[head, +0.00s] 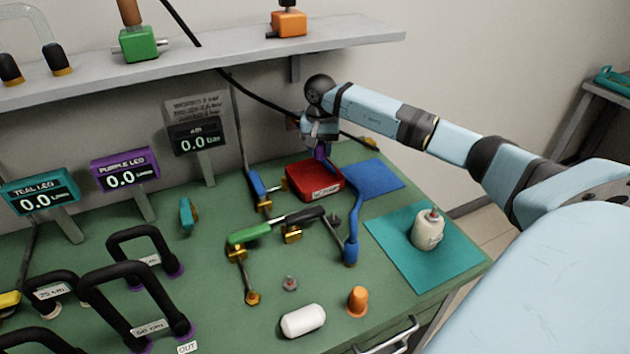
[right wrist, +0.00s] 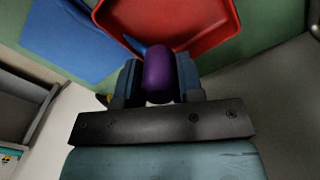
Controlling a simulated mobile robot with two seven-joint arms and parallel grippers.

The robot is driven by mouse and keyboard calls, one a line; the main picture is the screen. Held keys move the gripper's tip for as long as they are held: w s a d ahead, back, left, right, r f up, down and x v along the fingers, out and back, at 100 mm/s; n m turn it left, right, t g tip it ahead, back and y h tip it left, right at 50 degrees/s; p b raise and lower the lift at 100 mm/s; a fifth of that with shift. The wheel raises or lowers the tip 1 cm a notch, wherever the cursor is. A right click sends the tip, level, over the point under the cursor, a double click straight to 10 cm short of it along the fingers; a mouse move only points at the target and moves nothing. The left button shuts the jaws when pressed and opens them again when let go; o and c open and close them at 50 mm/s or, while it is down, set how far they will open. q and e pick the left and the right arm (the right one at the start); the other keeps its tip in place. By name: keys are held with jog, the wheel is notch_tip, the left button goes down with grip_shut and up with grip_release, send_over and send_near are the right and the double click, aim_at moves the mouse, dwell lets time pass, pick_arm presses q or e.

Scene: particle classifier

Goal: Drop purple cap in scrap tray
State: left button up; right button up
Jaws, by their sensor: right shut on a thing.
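The purple cap (right wrist: 160,76) is held between the two fingers of my right gripper (right wrist: 158,85) in the right wrist view. In the head view a bit of the purple cap (head: 320,152) shows under my right gripper (head: 321,143), at the back of the table. The red scrap tray (head: 315,184) has a label on its front and sits below the gripper. In the right wrist view the red tray (right wrist: 205,46) lies just beyond the cap. The cap appears above the tray's far part; the exact height cannot be told. My left gripper is not in view.
A blue mat (head: 376,178) lies right of the tray. A blue-handled tool (head: 352,225) and a green-and-black tool (head: 262,230) lie in front. A white bottle (head: 427,230) stands on a teal mat (head: 400,262). A shelf (head: 200,62) runs above the table's back.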

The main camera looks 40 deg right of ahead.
jog(key=b, duration=0.3)
send_over(319, 179)
jog(key=shift+f, duration=2.75)
jog(key=o, duration=1)
jog(key=shift+r, duration=0.1)
notch_tip(319, 179, up, 12)
jog(key=shift+f+p, duration=0.1)
jog(key=shift+p, duration=0.7)
